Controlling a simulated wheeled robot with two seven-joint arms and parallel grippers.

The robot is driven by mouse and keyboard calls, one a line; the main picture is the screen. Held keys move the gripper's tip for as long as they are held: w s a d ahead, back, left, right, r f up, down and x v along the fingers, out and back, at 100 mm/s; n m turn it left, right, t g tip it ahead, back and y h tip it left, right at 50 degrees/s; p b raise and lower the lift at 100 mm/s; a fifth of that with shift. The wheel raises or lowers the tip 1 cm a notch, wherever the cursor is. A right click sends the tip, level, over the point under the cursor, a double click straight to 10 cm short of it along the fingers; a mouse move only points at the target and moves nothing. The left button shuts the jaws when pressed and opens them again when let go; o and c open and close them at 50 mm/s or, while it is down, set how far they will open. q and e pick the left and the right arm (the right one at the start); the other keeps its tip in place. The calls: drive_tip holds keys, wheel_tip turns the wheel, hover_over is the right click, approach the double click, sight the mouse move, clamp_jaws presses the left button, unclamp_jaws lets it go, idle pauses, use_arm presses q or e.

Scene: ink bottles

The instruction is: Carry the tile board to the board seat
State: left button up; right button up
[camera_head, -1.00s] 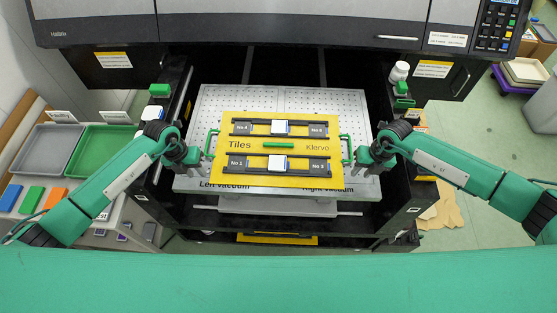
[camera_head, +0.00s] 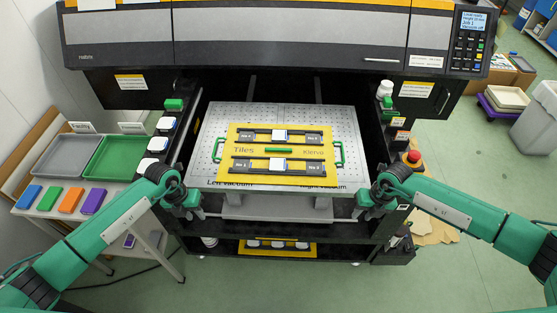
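The yellow tile board (camera_head: 253,178), marked "Tiles" and "Klervo", lies flat on the perforated grey plate (camera_head: 345,120) of the printer. It carries dark holders with two white tiles, a green bar in its middle and a green handle at each side, left (camera_head: 216,150) and right (camera_head: 338,151). My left gripper (camera_head: 190,204) is apart from the board, to the lower left of its handle. My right gripper (camera_head: 366,200) is apart from it, to the lower right. Both hold nothing that I can see; their finger gaps are unclear. No part is clearly labelled as the board seat.
Another yellow board (camera_head: 250,252) lies on the shelf below. Grey (camera_head: 66,157) and green (camera_head: 117,157) trays and several coloured blocks are on the left side table (camera_head: 125,200). A red button (camera_head: 413,157) stands right of the plate. Open floor lies at the front right.

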wheel_tip(320, 180, up, 12)
drive_tip(key=w+d, duration=0.1)
drive_tip(key=d, duration=0.1)
drive_tip(key=shift+d+f, duration=0.15)
drive_tip(key=shift+f, duration=0.1)
